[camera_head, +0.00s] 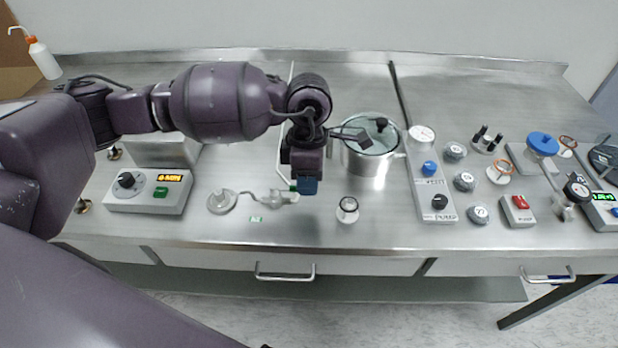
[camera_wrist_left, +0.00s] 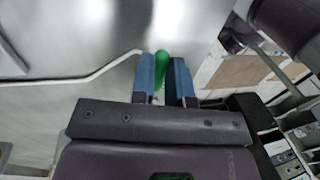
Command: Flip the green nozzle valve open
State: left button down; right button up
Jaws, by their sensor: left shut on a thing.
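The green valve handle (camera_wrist_left: 161,66) shows in the left wrist view as a rounded green lever between the two blue fingers. In the head view only a small green bit of the valve (camera_head: 293,188) shows beside the fingers; the rest is hidden behind them. My left gripper (camera_head: 307,187) points down above the right end of a pale nozzle fitting (camera_head: 278,197) on the bench. In the left wrist view the left gripper (camera_wrist_left: 163,82) is shut on the green handle. My right gripper is not in view.
A lidded steel pot (camera_head: 371,162) stands close right of the gripper, and a small white-based jar (camera_head: 347,209) stands in front. A control box (camera_head: 148,190) is at left. A gauge panel (camera_head: 430,190) and several knobs fill the right side.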

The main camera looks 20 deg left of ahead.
pick_arm(q)
jog(key=c, duration=1.1)
grip_release()
notch_tip(320, 180, up, 11)
jog(key=w, duration=0.2)
jog(key=shift+a+f+p, duration=0.15)
jog(key=shift+a+p, duration=0.2)
jog(key=shift+s+f, duration=0.1)
